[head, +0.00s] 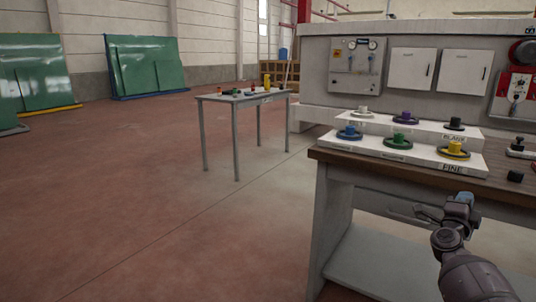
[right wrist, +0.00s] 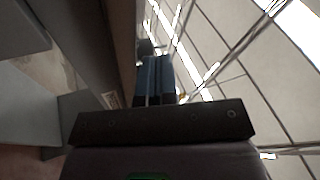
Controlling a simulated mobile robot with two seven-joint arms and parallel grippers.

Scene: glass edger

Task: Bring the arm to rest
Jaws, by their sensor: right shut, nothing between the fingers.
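My right gripper (head: 463,197) shows in the head view at the lower right, with the arm coming up from the bottom edge. It is in front of the workbench's front edge, below the label FINE. In the right wrist view the two bluish-grey fingers (right wrist: 155,80) lie close together, shut with nothing between them. They point up the picture, with bright roof strips beyond. My left gripper is in neither view.
The wooden-topped workbench (head: 332,156) carries a white stepped rack (head: 374,151) with several coloured wheels. Behind it stands a grey machine panel (head: 317,75). A small grey table (head: 237,99) holds small items. Open floor (head: 130,200) lies to the left; green glass sheets (head: 145,62) stand at the back.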

